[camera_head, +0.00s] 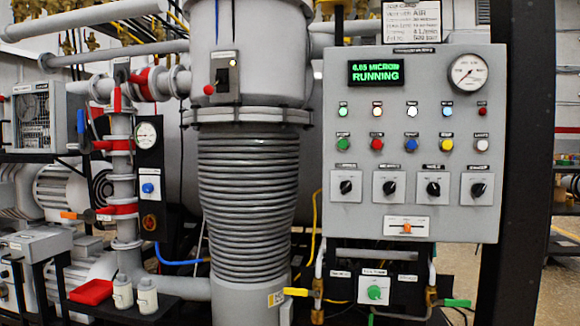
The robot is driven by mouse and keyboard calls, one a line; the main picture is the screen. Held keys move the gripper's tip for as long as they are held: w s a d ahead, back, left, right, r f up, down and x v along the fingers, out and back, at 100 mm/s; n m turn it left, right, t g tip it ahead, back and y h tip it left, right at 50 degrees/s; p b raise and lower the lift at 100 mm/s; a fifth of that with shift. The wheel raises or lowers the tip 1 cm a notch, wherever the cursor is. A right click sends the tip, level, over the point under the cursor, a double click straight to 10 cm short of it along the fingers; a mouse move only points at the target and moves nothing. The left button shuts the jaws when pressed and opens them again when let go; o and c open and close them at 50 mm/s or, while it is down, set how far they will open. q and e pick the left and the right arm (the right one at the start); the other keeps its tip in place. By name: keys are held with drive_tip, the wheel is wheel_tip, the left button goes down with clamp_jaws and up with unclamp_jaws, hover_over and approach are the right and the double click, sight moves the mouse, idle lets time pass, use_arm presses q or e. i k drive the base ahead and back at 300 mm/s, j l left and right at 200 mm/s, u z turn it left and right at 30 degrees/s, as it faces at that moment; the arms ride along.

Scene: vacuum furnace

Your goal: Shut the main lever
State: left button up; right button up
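Neither of my grippers is in view. No part is legibly marked as the main lever, so I cannot tell which one it is. The yellow and green handles lie about level. A small orange slider knob (407,228) sits low on the grey control panel (340,222). A black toggle switch (222,75) is on the upper column.
The panel's green display (376,73) reads "RUNNING". Beside it is a round gauge (468,71). A ribbed grey column (248,205) stands at centre. A red tray (91,292) and two white bottles (147,295) sit at lower left. A dark post (520,160) stands right of the panel.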

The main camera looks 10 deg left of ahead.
sight(208, 89)
drive_tip(key=i+j+z, duration=0.1)
drive_tip(key=j, duration=0.2)
drive_tip(key=i+j+z, duration=0.1)
drive_tip(key=j, duration=0.25)
drive_tip(key=i+j, duration=0.2)
drive_tip(key=i+j+z, duration=0.15)
drive_tip(key=j, duration=0.3)
drive_tip(key=i+j+z, duration=0.1)
drive_tip(key=j, duration=0.2)
